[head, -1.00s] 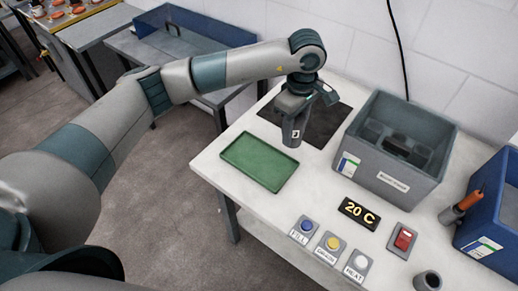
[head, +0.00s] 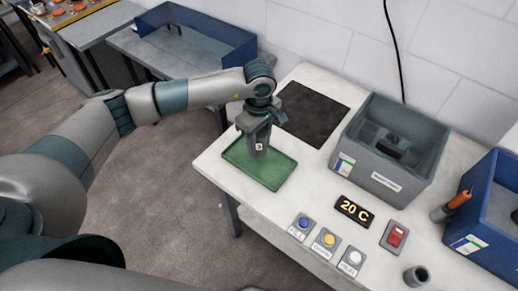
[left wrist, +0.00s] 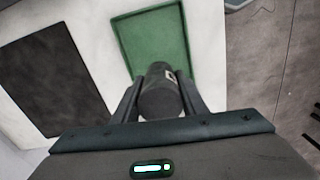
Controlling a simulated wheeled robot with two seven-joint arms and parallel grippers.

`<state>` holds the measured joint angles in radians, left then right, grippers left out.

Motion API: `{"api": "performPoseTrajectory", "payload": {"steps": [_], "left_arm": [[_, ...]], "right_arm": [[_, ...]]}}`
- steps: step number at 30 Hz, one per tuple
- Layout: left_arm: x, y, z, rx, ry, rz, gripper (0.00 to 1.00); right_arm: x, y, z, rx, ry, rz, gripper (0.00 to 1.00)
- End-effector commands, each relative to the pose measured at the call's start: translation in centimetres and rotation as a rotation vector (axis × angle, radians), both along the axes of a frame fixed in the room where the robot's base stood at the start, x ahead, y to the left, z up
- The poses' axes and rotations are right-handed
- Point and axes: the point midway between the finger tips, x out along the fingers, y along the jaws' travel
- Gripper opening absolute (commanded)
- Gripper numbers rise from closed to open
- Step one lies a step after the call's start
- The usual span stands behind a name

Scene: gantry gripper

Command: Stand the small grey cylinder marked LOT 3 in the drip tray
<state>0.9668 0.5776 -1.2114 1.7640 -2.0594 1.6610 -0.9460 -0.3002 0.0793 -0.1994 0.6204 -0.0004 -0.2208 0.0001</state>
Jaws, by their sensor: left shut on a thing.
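My left gripper (head: 257,138) is shut on a small grey cylinder (head: 258,150), which hangs upright between the fingers. The cylinder has a small white label with a dark mark, too small to read surely. The left wrist view shows the cylinder (left wrist: 160,97) end-on between both fingers. The green drip tray (head: 273,181) lies flat on the white bench, and the cylinder is over its far half in the head view. I cannot tell whether the cylinder's foot touches the tray floor. The tray (left wrist: 181,58) looks empty otherwise. My right gripper is not in view.
A black mat (head: 313,113) lies behind the tray. A grey labelled bath (head: 375,183) stands to its right. Buttons (head: 325,241), a 20 C display (head: 354,209), a red switch (head: 394,237), a short grey hollow piece (head: 417,277) and a blue bin (head: 490,240) are farther right.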

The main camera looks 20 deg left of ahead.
Motion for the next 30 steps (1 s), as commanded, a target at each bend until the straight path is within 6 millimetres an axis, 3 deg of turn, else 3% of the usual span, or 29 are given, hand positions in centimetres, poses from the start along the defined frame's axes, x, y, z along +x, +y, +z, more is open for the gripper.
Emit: {"api": "performPoseTrajectory", "payload": {"steps": [12,26,27,29,30], "left_arm": [[0.0,-0.1,-3.5,0.0,0.0,0.002,0.02],[0.1,0.0,-4.2,0.0,-0.001,0.0,0.02],[0.0,0.0,-4.2,0.0,0.0,0.0,0.44],[0.0,0.0,-4.2,0.0,0.001,0.0,0.57],[0.0,0.0,-4.2,0.0,0.001,0.0,0.57]], "right_arm": [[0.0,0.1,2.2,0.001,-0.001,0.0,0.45],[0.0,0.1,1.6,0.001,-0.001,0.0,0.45],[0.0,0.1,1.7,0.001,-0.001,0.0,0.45],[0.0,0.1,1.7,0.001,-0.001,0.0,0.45],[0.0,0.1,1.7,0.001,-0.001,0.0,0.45]]}}
